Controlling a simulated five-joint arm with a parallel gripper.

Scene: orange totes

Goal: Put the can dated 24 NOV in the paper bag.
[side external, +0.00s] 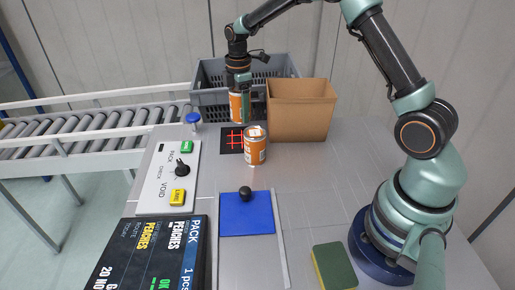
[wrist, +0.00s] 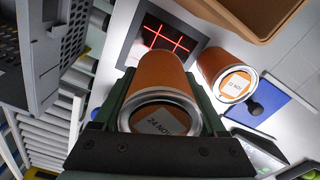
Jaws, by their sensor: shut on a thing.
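My gripper (side external: 240,98) is shut on an orange can (side external: 236,107), held upright above the table in front of the grey crate. In the wrist view the held can (wrist: 160,80) sits between both fingers, and its end label reads 24 NOV. A second orange can (side external: 255,150) stands on the table, lower and to the right of the held one; in the wrist view this can (wrist: 226,75) carries a date label too small to read surely. The open brown paper bag (side external: 300,113) stands just right of my gripper; its rim (wrist: 245,25) shows at the top right of the wrist view.
A grey crate (side external: 210,98) stands behind the bag. A black pad with a red grid (side external: 229,140) lies below the held can. A button panel (side external: 165,185), a blue plate with a black knob (side external: 240,222), a dark sign (side external: 140,255) and a green sponge (side external: 334,266) lie nearer. A roller conveyor (side external: 80,130) runs left.

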